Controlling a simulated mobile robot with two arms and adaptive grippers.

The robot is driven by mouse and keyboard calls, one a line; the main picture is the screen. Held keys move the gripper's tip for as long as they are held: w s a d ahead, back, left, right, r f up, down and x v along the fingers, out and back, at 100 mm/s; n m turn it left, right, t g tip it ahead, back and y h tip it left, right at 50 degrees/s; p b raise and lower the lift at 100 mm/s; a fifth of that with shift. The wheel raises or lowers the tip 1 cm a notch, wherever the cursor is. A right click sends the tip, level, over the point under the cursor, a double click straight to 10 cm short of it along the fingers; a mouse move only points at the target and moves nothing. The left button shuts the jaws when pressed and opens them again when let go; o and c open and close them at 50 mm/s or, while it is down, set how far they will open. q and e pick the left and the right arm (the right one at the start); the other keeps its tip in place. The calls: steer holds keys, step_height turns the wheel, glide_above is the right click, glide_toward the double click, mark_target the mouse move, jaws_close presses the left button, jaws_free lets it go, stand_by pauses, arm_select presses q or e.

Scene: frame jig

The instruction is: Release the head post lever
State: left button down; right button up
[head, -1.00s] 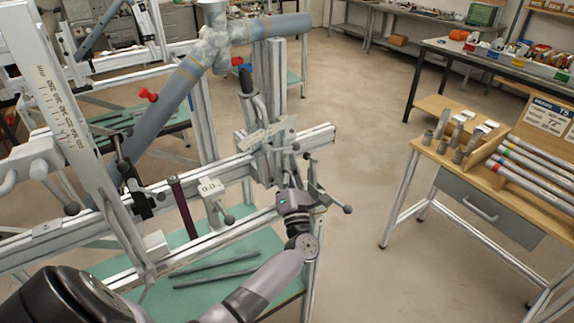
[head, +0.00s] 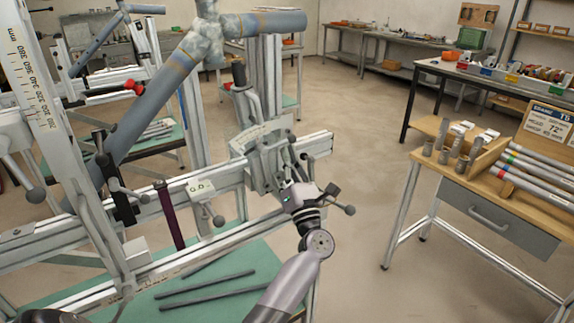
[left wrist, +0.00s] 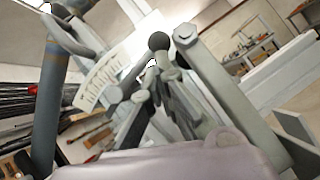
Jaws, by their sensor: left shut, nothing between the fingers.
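The head post clamp (head: 262,165) is a grey block with a scale plate on the frame's rail, below the blue-grey tube joint. In the left wrist view a dark ball knob (left wrist: 158,41) stands above the fingers, close to the clamp's scale plate. Which of these is the head post lever I cannot tell for sure. My left gripper (head: 287,180) is shut and empty, in front of the clamp and partly hiding it. Contact with a lever cannot be told. My right gripper is not in view.
A blue-grey tube frame (head: 160,100) rises on the left. Dark rods (head: 205,290) lie on the green shelf below. A wooden-topped bench (head: 455,185) with tubes and a drawer stands at the right. The floor between is clear.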

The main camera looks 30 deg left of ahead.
arm_select(q)
steer(key=v, duration=1.2)
